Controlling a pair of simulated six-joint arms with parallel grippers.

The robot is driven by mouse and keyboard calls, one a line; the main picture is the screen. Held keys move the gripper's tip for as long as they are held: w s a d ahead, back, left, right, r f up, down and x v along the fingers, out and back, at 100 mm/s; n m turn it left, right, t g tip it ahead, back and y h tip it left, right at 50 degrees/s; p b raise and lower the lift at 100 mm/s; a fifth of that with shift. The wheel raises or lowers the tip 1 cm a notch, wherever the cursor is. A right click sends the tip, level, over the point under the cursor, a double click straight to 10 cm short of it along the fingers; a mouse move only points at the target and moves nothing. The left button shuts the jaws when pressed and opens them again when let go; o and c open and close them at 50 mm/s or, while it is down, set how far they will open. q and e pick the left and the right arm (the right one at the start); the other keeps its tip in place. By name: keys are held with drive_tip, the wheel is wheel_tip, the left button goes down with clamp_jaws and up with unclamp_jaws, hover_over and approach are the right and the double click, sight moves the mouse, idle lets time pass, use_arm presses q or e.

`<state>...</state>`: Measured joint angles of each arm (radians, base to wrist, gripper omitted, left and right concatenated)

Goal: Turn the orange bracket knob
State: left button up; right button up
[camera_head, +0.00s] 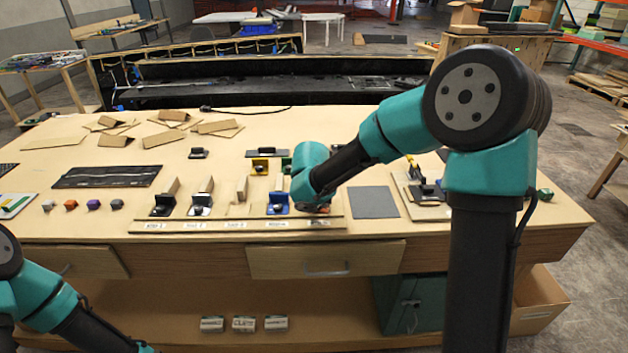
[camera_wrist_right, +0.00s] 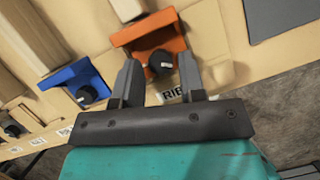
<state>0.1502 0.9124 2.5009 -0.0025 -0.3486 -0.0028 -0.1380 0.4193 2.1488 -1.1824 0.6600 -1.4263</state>
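The orange bracket (camera_wrist_right: 150,38) shows in the right wrist view, with a dark round knob (camera_wrist_right: 160,63) on its face. My right gripper (camera_wrist_right: 158,68) is open, with one finger on each side of the knob; I cannot tell whether the fingers touch it. In the head view my right arm's wrist (camera_head: 311,180) covers most of the orange bracket, and a small orange patch (camera_head: 318,209) shows below it. My left arm (camera_head: 45,300) is low at the left edge of the head view, and its gripper is out of the picture.
A blue bracket (camera_head: 278,203) with a dark knob stands just left of the orange one. White (camera_head: 201,203) and black (camera_head: 162,204) brackets stand further left along the labelled strip. A yellow bracket (camera_head: 260,165) stands behind. A grey mat (camera_head: 375,202) lies to the right.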

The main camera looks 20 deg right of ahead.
drive_tip(key=v, duration=1.6)
drive_tip(key=shift+r, duration=0.2)
drive_tip(key=shift+o, duration=0.3)
drive_tip(key=shift+s+a, duration=0.1)
drive_tip(key=shift+o, duration=1.2)
drive_tip(key=shift+s, duration=0.1)
drive_tip(key=d+n+y, duration=0.1)
drive_tip(key=n, duration=0.2)
drive_tip(key=s+d+n+y, duration=0.1)
drive_tip(key=d+n, duration=0.1)
drive_tip(key=n, duration=0.1)
drive_tip(key=shift+s+d+t, duration=0.15)
drive_tip(key=shift+s+t, duration=0.1)
drive_tip(key=shift+t, duration=0.15)
drive_tip(key=shift+f, duration=0.1)
drive_tip(key=x, duration=1.7)
drive_tip(key=shift+w+f, duration=0.1)
drive_tip(key=shift+f, duration=0.05)
